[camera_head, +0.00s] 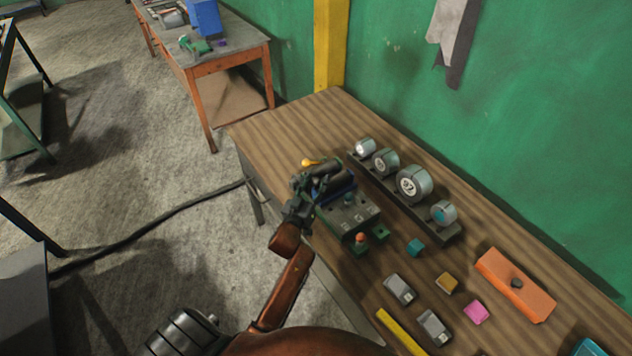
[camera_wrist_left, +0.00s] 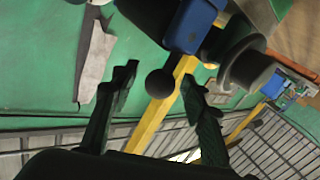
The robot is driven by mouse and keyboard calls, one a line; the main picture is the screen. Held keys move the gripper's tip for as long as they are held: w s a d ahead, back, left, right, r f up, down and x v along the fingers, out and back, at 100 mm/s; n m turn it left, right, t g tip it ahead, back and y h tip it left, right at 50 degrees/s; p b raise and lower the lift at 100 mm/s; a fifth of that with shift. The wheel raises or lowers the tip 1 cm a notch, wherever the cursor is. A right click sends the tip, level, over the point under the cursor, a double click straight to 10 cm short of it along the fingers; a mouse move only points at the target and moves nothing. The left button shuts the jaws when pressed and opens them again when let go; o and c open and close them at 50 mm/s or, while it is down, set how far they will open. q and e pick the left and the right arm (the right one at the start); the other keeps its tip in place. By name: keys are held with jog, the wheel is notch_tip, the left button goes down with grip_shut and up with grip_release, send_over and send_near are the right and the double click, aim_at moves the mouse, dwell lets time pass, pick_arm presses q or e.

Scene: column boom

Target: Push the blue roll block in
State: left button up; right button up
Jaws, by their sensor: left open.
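The blue roll block (camera_head: 337,196) sits on a small grey-green machine (camera_head: 349,217) on the wooden bench, partly hidden behind my left gripper and dark rounded parts. In the left wrist view a blue block (camera_wrist_left: 194,27) is close above the fingers. A black ball knob (camera_wrist_left: 160,83) shows between the open fingertips, apart from both fingers as far as I can tell. My left gripper (camera_head: 316,178) is open at the machine's left side; its fingers also fill the lower wrist view (camera_wrist_left: 160,76). My right gripper is not in view.
A black rack with round gauges (camera_head: 412,183) stands behind the machine. An orange-red knob (camera_head: 361,238) is at its front. Small blocks, a yellow bar (camera_head: 400,332) and an orange block (camera_head: 515,285) lie to the right. The bench's far left end is clear.

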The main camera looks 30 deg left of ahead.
pick_arm(q)
jog(key=s+d, duration=0.2)
jog(key=s, duration=0.9)
jog(key=shift+s+d, duration=0.2)
jog(key=shift+s, duration=0.2)
jog(key=s+f+m+g, duration=0.2)
jog(key=s+f+g, duration=0.6)
jog(key=s+f, duration=0.35)
jog(key=s+d+f+m+g+h, duration=0.1)
jog(key=s+d+f+g, duration=0.15)
jog(key=s, duration=0.45)
jog(key=s+d+f+m+g+h, duration=0.15)
jog(key=s+f+g, duration=0.25)
jog(key=s, duration=0.4)
notch_tip(320, 180, down, 29)
jog(key=s, duration=0.2)
jog(key=s+d+f+m+g, duration=0.1)
jog(key=s+f+g, duration=0.1)
jog(key=s+f, duration=1.6)
jog(key=shift+s+h, duration=0.35)
jog(key=shift+s, duration=0.3)
